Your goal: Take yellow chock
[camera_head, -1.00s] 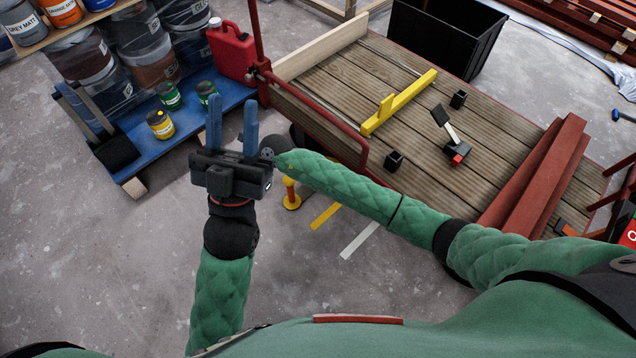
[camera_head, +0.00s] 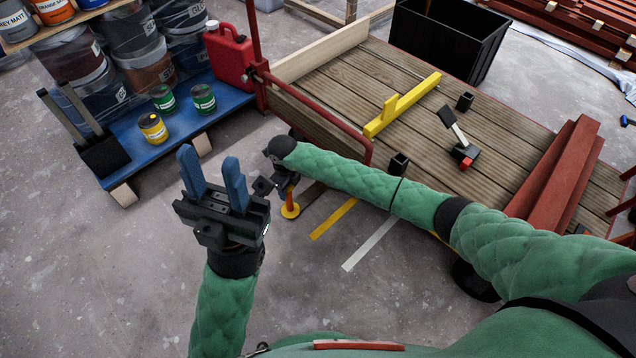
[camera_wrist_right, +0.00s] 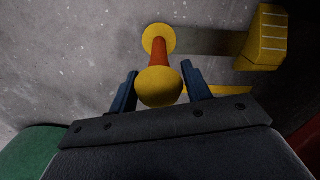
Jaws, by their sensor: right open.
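In the head view this post (camera_head: 290,200) stands beside the cart, and my right arm hides the block. My right gripper (camera_wrist_right: 159,76) is open, its fingers on either side of the yellow top; I cannot tell if they touch it. My left gripper (camera_head: 208,157) is open and empty, left of the post.
A wooden-decked cart (camera_head: 340,85) with a red rail (camera_head: 325,135) stands beyond my right arm, carrying a yellow batten (camera_head: 405,105) and red beams (camera_head: 560,175). A blue pallet (camera_head: 170,145) with paint cans is at upper left. The floor at left is clear.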

